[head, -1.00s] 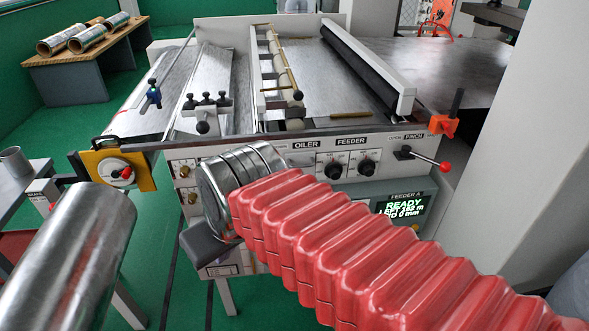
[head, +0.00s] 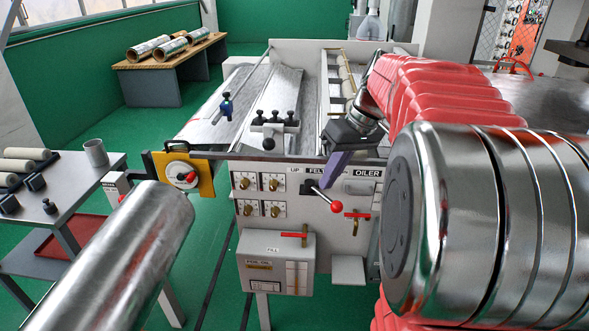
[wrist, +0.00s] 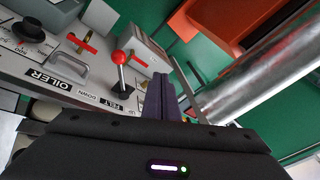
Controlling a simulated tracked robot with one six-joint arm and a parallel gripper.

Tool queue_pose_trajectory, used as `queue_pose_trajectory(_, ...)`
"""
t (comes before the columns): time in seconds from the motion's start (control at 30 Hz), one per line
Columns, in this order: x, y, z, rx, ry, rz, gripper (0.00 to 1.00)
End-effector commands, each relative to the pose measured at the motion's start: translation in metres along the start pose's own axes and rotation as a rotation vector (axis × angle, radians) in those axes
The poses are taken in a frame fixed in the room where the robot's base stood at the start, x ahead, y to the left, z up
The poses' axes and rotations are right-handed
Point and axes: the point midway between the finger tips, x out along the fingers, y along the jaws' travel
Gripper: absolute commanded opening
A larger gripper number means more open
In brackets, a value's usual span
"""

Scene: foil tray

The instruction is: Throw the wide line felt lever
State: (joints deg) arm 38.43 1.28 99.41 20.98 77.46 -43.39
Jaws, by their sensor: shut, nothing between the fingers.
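The felt lever (head: 325,197) has a red ball knob and a dark base, on the front panel under the FELT label, with UP at its left. Its rod tilts down to the right in the head view. In the wrist view the same lever (wrist: 121,75) stands by the FELT and DOWN labels. My gripper (head: 325,184) points down in front of the panel, its purple fingers shut with nothing between them. In the wrist view the fingers (wrist: 163,80) are just right of the lever with a small gap in the picture. Whether they touch it I cannot tell.
Red handles (head: 357,214) and (head: 293,235) sit near the lever, the lower one on the FILL box (head: 270,263). Brass knobs (head: 263,195) are left of it. A yellow plate (head: 203,177) and a large metal roll (head: 130,250) lie further left.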

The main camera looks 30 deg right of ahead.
Motion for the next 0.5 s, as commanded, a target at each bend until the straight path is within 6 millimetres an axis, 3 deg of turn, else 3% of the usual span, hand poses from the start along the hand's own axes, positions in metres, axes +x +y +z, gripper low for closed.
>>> queue_pose_trajectory(0.03, -0.002, 0.018, -0.002, 0.007, 0.002, -0.017, 0.0)
queue_pose_trajectory(0.23, -0.011, 0.082, -0.006, -0.008, 0.034, -0.09, 0.0)
queue_pose_trajectory(0.5, -0.021, 0.163, 0.006, -0.04, 0.103, -0.172, 0.0)
